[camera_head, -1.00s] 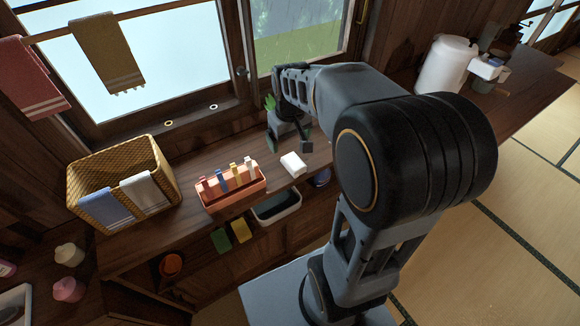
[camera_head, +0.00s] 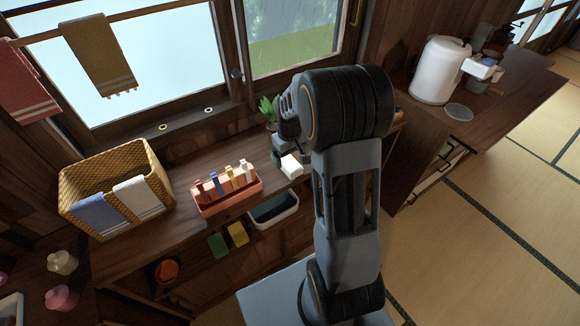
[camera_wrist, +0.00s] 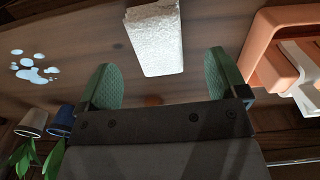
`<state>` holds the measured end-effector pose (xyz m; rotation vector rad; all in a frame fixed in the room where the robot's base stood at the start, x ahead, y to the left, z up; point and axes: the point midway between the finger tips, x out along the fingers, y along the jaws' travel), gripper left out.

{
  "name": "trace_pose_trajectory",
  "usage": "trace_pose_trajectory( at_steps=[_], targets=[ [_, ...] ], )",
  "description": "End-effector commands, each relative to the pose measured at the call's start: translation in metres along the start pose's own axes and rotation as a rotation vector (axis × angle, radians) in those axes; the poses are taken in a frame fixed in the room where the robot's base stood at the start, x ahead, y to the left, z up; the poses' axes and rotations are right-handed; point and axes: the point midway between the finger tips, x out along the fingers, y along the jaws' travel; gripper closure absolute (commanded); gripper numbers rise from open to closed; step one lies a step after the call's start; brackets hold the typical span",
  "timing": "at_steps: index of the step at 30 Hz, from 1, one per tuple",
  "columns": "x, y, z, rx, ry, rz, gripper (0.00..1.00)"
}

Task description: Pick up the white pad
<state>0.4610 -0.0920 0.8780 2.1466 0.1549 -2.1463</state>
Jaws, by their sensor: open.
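The white pad (camera_head: 291,167) is a small white block lying on the wooden counter, to the right of the orange rack. In the wrist view the pad (camera_wrist: 155,38) has a rough white face and lies just beyond the fingertips, between their lines. My gripper (camera_wrist: 162,82) is open and empty, with a green-padded finger on each side. In the head view my gripper (camera_head: 281,158) is close by the pad, partly hidden by my arm. I cannot tell from the head view whether it touches the pad.
The orange rack (camera_head: 228,201) with several coloured clips stands left of the pad; its edge (camera_wrist: 262,50) shows at right in the wrist view. A potted plant (camera_head: 268,107) is behind my gripper. A wicker basket (camera_head: 160,180) stands further left. A grey bin (camera_head: 274,216) is below the counter edge.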

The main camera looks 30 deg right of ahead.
Motion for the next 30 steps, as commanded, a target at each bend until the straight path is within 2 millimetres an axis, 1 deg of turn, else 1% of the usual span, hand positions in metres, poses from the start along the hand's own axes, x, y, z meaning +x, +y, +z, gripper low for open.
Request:
trace_pose_trajectory(
  at_steps=[9, 12, 15, 21, 23, 30],
  targets=[
    [0.039, 0.002, -0.002, 0.0, -0.003, -0.001, 0.08],
    [0.047, 0.002, -0.002, 0.0, -0.002, -0.001, 0.08],
    [0.051, 0.002, -0.002, 0.0, 0.0, 0.0, 0.08],
    [0.051, 0.002, -0.002, 0.0, 0.0, 0.0, 0.08],
    [0.051, 0.002, -0.002, 0.0, 0.0, 0.0, 0.12],
    [0.051, 0.002, -0.002, 0.0, 0.0, 0.0, 0.35]
  ],
)
